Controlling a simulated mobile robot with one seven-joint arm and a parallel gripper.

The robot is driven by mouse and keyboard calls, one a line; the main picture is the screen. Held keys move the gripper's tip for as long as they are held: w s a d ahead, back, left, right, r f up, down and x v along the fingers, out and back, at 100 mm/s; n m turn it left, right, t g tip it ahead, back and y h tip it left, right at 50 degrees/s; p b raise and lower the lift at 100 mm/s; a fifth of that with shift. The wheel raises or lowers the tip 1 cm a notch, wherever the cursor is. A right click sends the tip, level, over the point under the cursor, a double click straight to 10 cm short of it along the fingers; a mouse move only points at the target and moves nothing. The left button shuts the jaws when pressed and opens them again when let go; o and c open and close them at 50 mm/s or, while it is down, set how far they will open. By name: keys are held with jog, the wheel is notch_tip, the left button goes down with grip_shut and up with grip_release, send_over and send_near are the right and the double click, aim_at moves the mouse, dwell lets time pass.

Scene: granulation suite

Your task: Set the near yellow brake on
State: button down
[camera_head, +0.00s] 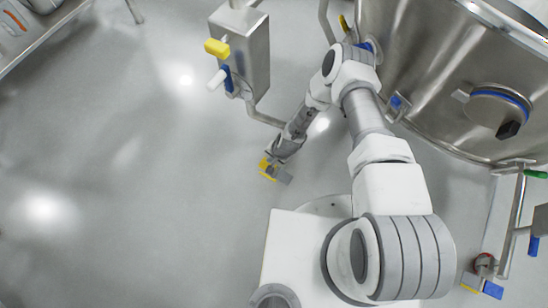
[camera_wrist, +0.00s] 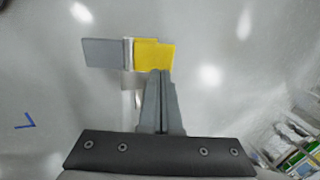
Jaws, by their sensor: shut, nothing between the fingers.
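The near brake is a small pedal with a yellow plate (camera_wrist: 155,54) and a grey plate (camera_wrist: 104,52) either side of a metal pivot. In the head view the yellow plate (camera_head: 264,164) shows low over the floor, partly hidden by my gripper (camera_head: 273,160). In the wrist view my gripper (camera_wrist: 161,73) is shut and empty. Its fingertips overlap the lower edge of the yellow plate. I cannot tell whether they touch it. The plates look roughly level from above, and their tilt is hard to judge.
A large steel vessel (camera_head: 425,70) fills the upper right. A steel box (camera_head: 245,45) with a yellow knob (camera_head: 217,47) stands left of my arm. The floor at left is clear.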

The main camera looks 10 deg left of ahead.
aim_at(263, 162)
jog(key=b+x, duration=0.1)
jog(key=x, duration=0.3)
jog(key=shift+f+b, duration=0.35)
jog(key=shift+b, duration=0.05)
jog(key=shift+w+a+f+g+h, duration=0.15)
jog(key=shift+a+f+g+h, duration=0.2)
jog(key=shift+h, duration=0.35)
jog(key=shift+w+a+f+h, duration=0.1)
jog(key=shift+a+f+h, duration=0.1)
jog(key=shift+a+h, duration=0.3)
jog(key=shift+d+f+g+h, duration=0.1)
jog(key=shift+d+g+h, duration=0.1)
jog(key=shift+g+h, duration=0.1)
jog(key=shift+w+a+f, duration=0.1)
jog(key=shift+a+f, duration=0.15)
jog(key=shift+f, duration=0.2)
jog(key=shift+w+a+f, duration=0.1)
jog(key=shift+a+f, duration=0.1)
jog(key=shift+f, duration=0.45)
